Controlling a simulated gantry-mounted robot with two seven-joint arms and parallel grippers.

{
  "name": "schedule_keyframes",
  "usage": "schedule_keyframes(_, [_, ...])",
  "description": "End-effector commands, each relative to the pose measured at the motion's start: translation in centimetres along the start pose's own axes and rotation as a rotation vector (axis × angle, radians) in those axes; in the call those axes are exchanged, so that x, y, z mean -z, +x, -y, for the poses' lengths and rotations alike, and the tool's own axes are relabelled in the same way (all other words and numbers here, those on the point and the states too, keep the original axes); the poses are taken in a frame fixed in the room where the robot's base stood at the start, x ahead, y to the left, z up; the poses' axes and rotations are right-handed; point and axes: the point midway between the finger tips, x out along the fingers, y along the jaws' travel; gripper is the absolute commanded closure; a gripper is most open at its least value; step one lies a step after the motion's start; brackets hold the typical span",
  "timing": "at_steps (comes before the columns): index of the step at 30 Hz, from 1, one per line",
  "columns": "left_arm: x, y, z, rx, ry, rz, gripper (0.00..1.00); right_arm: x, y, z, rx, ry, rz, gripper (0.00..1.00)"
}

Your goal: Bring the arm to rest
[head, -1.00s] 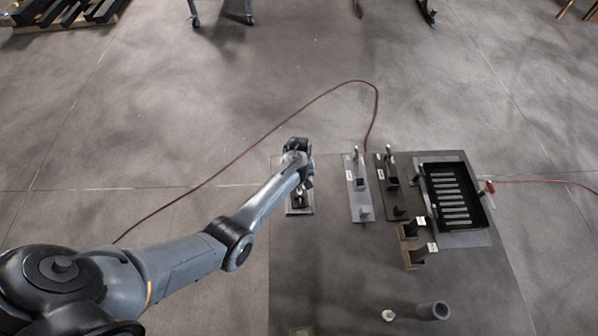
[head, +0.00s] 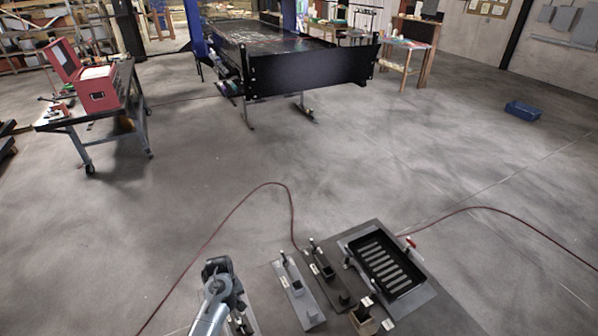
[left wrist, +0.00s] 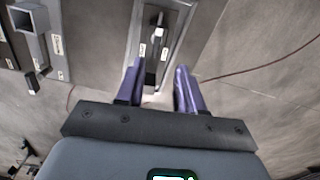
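My left arm comes in at the bottom of the head view, over the left end of the grey board (head: 452,318). Its fingertips are hidden there by the wrist. In the left wrist view my left gripper (left wrist: 158,76) is open, with two purple fingers apart. A fixture with a dark upright part (left wrist: 152,70) on a light plate shows between and beyond the fingers. Neither finger visibly grips it, though the exact clearance is unclear. My right gripper is in neither view.
Labelled stands (head: 299,288) and a black slotted tray (head: 402,284) stand right of my arm. A red cable (head: 226,216) runs over the floor. A dark conveyor (head: 312,70), a cart with a red case (head: 97,88) and a blue bin (head: 524,111) are farther back.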

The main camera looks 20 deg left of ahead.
Motion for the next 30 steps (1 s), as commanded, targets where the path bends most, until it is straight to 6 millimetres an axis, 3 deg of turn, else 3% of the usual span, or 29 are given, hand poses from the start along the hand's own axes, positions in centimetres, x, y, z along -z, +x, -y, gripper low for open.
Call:
schedule_keyframes(5, [-2.9,4.0,3.7,0.068,0.000,0.055,0.63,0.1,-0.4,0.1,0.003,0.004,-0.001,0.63])
schedule_keyframes(9, [-7.7,8.4,9.6,0.163,0.018,0.110,0.63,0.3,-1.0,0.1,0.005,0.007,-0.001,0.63])
schedule_keyframes(14, [-13.8,9.7,15.8,0.212,0.123,0.102,0.63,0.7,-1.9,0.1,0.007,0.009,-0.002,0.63])
schedule_keyframes(17, [-17.5,8.2,18.0,0.201,0.243,0.080,0.63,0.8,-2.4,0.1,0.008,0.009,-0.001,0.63])
schedule_keyframes(21, [-22.2,3.9,18.8,0.142,0.444,0.032,0.63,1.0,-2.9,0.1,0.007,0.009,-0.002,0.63])
schedule_keyframes(27, [-26.6,-4.8,16.8,0.009,0.710,-0.078,0.63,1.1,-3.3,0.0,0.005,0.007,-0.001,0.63])
schedule_keyframes(30, [-27.3,-9.3,15.1,-0.058,0.817,-0.158,0.63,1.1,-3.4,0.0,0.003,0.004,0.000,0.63])
